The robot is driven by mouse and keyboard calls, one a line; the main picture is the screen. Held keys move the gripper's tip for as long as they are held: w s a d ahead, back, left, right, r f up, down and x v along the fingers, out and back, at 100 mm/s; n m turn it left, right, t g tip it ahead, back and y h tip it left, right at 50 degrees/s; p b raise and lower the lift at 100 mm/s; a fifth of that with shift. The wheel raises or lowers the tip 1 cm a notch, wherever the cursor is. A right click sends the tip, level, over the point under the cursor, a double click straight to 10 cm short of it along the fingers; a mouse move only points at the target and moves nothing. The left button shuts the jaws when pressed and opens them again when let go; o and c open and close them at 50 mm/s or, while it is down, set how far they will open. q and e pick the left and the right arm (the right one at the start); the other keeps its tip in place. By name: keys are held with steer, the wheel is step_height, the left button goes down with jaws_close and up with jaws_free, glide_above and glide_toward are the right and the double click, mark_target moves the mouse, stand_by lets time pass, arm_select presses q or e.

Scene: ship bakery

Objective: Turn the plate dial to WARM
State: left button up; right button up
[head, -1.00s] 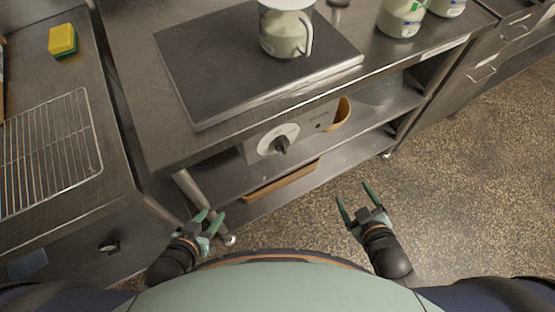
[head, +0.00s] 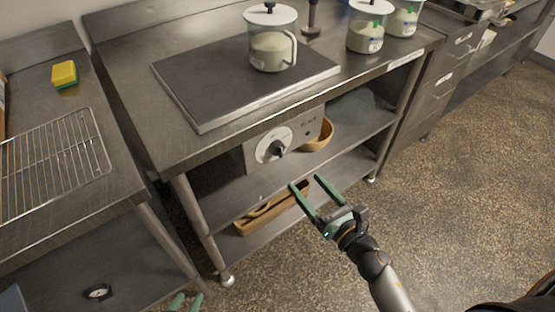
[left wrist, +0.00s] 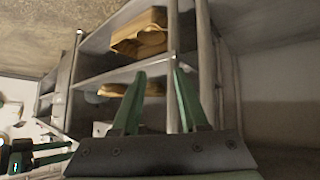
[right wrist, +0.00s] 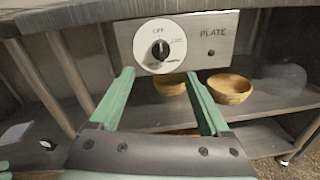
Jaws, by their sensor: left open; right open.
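The plate dial (head: 277,147) is a black knob on a round white face, on a steel panel marked PLATE under the front edge of the hot plate (head: 190,107). In the right wrist view the dial (right wrist: 160,50) lies ahead, above and between my fingertips, with OFF printed above the knob. My right gripper (head: 304,185) is open and empty, below and to the right of the dial, apart from it. My left gripper (head: 186,302) shows only its fingertips at the bottom edge of the head view. In the left wrist view my left gripper (left wrist: 157,75) is open and empty, facing the shelves.
A lidded glass jug (head: 270,50) stands on the hot plate. A wooden bowl (head: 318,138) sits on the shelf right of the panel, and a wooden tray (head: 262,222) lies lower. A table leg (head: 203,225) stands left. The floor in front is clear.

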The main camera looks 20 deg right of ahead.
mark_target(281, 154)
steer(key=p+x, duration=0.1)
steer(key=x, duration=1.1)
steer(key=shift+d, duration=0.1)
steer(key=shift+c, duration=0.3)
jaws_close()
